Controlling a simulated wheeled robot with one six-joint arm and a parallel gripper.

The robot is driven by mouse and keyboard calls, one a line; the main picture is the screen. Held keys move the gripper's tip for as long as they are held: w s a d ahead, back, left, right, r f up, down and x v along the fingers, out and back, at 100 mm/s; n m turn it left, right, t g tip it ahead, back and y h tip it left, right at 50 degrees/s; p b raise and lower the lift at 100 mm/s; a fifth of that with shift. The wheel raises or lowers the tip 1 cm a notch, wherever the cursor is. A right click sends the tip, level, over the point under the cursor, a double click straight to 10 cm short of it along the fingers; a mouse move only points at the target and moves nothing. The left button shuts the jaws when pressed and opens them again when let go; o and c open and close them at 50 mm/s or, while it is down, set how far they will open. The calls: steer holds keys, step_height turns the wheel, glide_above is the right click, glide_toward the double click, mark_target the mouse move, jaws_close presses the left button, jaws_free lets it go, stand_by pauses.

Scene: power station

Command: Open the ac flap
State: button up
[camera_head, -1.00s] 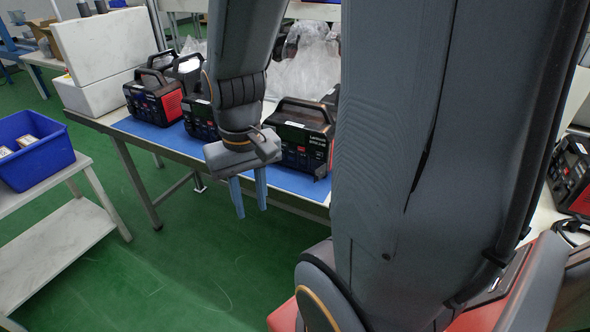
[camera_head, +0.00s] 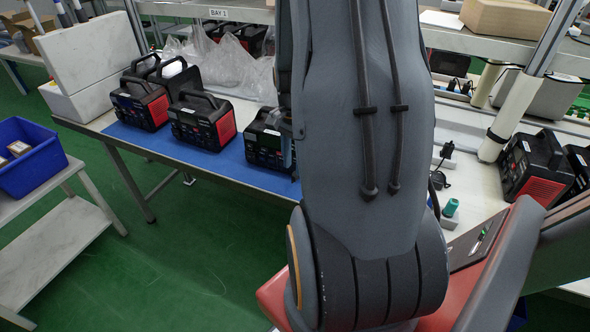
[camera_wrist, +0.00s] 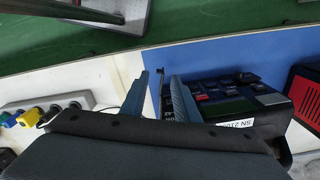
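A black power station (camera_head: 262,142) stands on the blue mat, partly hidden behind my arm in the head view. In the wrist view the power station (camera_wrist: 235,97) lies right of my fingers, its dark panel with sockets and buttons facing up in the picture. My gripper (camera_wrist: 160,76) is open, its two grey-blue fingers apart. The right finger is close to the station's left side. A thin dark piece stands out there between the fingertips; I cannot tell whether it is the ac flap or whether a finger touches it. My arm mostly hides the gripper in the head view.
Other power stations (camera_head: 203,122) stand on the blue mat (camera_head: 170,142) to the left, and more (camera_head: 533,170) at the right. A socket strip with plugs (camera_wrist: 45,108) lies left of my fingers. A blue bin (camera_head: 28,160) stands far left. The green floor is clear.

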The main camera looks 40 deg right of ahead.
mark_target(294, 177)
steer(key=shift+f, duration=2.05)
jaws_close()
steer(key=shift+p, duration=0.3)
